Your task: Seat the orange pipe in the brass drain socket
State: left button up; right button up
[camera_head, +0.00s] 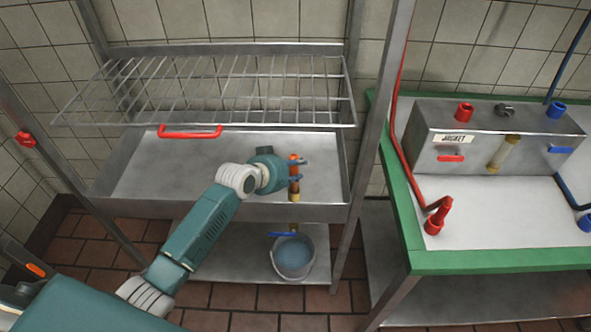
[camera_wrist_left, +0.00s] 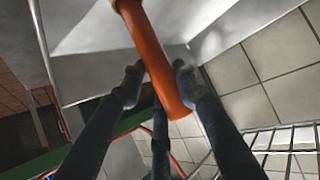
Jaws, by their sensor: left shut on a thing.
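The orange pipe (camera_head: 294,182) stands about upright over the right part of the steel tray. My left gripper (camera_head: 297,172) is shut on its upper part, with fingers around it. In the left wrist view the orange pipe (camera_wrist_left: 154,48) runs between the fingers of the left gripper (camera_wrist_left: 158,82). A brass-coloured piece (camera_head: 294,197) shows at the pipe's lower end, at the tray floor, and at the top edge of the wrist view (camera_wrist_left: 124,4). It looks like the drain socket; I cannot tell whether the pipe is inside it or only above it. My right gripper is not in view.
A bucket of water (camera_head: 292,258) stands below, under a blue-handled valve (camera_head: 285,234). A green-edged bench (camera_head: 500,260) with a steel box (camera_head: 490,135) is at right.

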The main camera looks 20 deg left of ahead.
pick_arm(q)
jog(key=shift+f, duration=1)
jog(key=o, duration=1.2)
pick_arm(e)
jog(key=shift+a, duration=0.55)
pick_arm(q)
jog(key=shift+r, duration=0.1)
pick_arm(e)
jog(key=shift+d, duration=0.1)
